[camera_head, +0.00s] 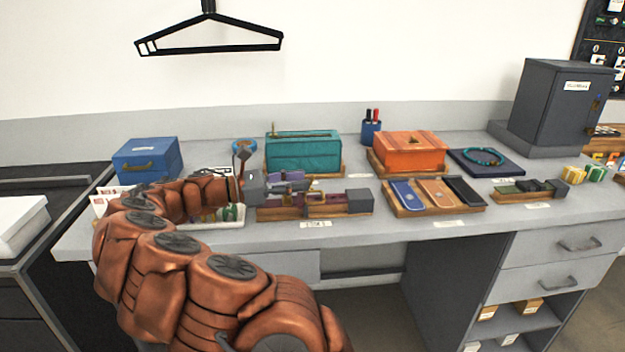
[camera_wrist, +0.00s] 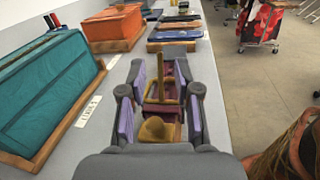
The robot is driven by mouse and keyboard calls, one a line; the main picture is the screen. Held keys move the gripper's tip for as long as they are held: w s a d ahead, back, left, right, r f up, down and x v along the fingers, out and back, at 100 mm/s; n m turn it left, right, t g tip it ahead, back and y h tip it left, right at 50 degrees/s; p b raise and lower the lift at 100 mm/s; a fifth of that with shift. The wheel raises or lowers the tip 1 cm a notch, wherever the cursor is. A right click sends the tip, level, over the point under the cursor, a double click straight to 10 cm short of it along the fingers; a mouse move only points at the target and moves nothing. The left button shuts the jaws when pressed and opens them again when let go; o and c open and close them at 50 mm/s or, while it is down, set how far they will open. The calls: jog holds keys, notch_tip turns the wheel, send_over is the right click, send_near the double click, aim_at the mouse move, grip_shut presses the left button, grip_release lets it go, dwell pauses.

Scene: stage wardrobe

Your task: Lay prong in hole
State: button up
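My gripper (camera_head: 287,183) reaches from the left over a wooden stand (camera_head: 275,213) at the table's front edge. In the wrist view its two fingers (camera_wrist: 161,98) with purple pads are apart, to either side of a brass buckle-like frame (camera_wrist: 159,80). A maroon strap (camera_wrist: 162,112) and a rounded brass piece (camera_wrist: 155,129) also lie between the fingers. No clear contact shows. I cannot make out the prong or the hole for certain. In the head view the gripper partly hides the stand's back left part.
A teal box (camera_head: 303,151) stands close behind the gripper, with an orange box (camera_head: 410,150) to its right. A tray of phone-like slabs (camera_head: 436,193) is right of the stand. A blue box (camera_head: 147,158) is at the left. Narrow bare table strips lie between.

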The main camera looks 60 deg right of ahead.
aim_at(313, 178)
jog(key=shift+x, duration=2.1)
jog(key=shift+a, duration=0.1)
grip_shut()
